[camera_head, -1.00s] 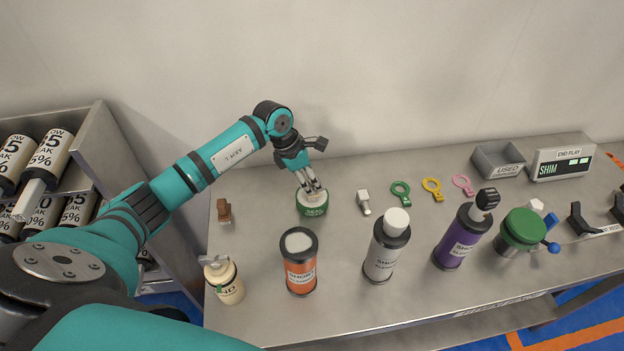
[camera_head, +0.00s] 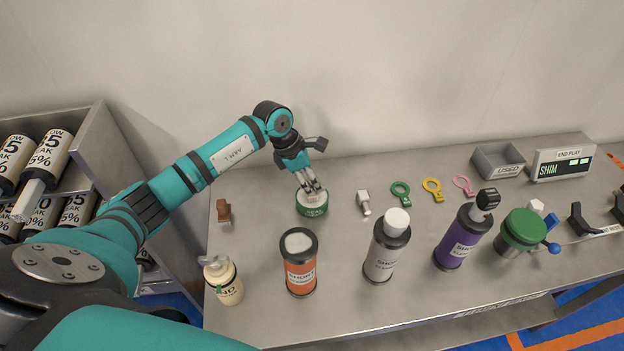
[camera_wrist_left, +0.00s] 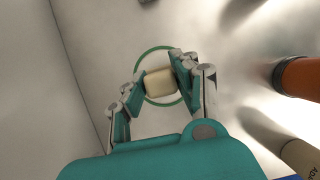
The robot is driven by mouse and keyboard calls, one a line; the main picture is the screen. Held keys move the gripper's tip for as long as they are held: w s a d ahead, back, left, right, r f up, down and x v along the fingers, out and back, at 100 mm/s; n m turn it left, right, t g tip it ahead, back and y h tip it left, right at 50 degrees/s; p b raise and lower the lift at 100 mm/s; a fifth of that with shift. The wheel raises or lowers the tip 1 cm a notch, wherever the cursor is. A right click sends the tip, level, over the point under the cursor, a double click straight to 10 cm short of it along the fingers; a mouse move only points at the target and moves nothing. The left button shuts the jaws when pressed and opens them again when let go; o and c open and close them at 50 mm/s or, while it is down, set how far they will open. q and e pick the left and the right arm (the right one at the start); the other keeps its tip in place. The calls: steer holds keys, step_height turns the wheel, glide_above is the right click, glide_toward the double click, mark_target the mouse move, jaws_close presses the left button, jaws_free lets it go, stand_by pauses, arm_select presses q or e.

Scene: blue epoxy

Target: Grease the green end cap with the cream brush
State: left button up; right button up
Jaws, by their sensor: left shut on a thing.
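My left gripper (camera_head: 314,188) points down over the green tub (camera_head: 314,209) with a "SEAL" label, left of the table's middle. In the left wrist view its fingers are shut on a cream block (camera_wrist_left: 160,83), which looks like the cream brush. The block sits inside the tub's green rim (camera_wrist_left: 152,101) as seen from above; the fingers hide its depth. The green end cap (camera_head: 524,227) sits on a metal body with a blue knob (camera_head: 554,248) at the right of the table. My right gripper is not in view.
Orange (camera_head: 300,277), grey (camera_head: 383,255) and purple (camera_head: 459,244) cylinders and a cream bottle (camera_head: 226,285) stand along the front. A white-headed piece (camera_head: 364,202) and green, yellow and pink ring tags lie behind. A grey "USED" tray (camera_head: 497,160) is at back right.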

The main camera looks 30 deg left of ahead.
arm_select(q)
steer(key=shift+r+p, duration=1.8)
steer(key=shift+r, duration=1.65)
steer(key=shift+f, duration=0.1)
